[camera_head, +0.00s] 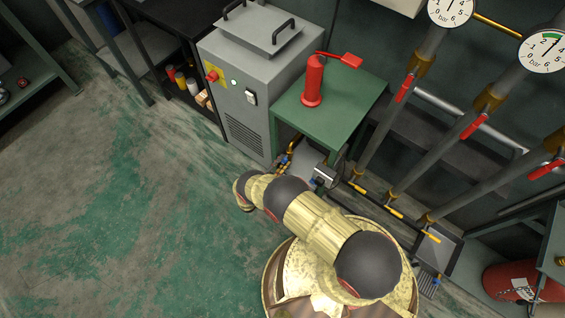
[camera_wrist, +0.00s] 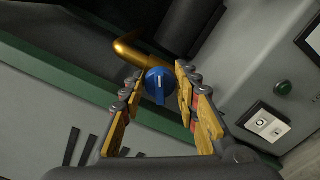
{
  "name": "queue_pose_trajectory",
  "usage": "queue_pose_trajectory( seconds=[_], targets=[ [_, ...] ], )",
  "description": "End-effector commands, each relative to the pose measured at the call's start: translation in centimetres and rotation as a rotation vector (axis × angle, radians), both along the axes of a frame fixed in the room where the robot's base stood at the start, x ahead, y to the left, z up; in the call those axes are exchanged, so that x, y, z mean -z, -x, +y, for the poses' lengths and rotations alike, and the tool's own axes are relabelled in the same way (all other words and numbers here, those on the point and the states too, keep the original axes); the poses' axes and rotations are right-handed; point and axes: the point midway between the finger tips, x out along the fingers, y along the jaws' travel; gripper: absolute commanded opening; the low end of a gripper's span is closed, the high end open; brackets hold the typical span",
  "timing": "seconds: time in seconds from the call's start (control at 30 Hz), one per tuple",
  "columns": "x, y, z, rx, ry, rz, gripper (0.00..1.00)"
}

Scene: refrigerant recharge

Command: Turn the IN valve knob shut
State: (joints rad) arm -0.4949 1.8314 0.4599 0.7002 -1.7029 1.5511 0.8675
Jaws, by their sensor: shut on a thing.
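A round blue valve knob (camera_wrist: 158,88) with a white mark sits at the end of a bent brass pipe (camera_wrist: 128,52) in the wrist view. My gripper (camera_wrist: 159,78) has its two yellow fingers on either side of the knob and is shut on it. No IN label is readable on the knob. In the head view the brass pipe (camera_head: 295,143) shows beside the green table, with my gripper small and partly hidden near it.
The green table (camera_head: 345,95) bears a red pump-like device (camera_head: 313,80). A grey machine (camera_head: 250,85) stands to its left. Grey pipes with red-handled valves and gauges (camera_head: 545,50) stand at the right. The floor at the left is open.

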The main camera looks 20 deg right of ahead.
Motion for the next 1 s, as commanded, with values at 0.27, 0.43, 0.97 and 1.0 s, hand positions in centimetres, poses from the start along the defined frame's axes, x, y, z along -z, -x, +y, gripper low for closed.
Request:
queue_pose_trajectory(
  seconds=[0.27,0.43,0.97,1.0],
  targets=[
    [0.02,-0.01,0.02,0.0,0.064,0.091,0.06],
    [0.03,-0.02,0.02,0.0,0.064,0.091,0.06],
    [-0.01,-0.03,0.02,0.0,0.065,0.089,0.47],
    [-0.01,-0.03,0.02,0.0,0.065,0.089,0.47]
  ],
)
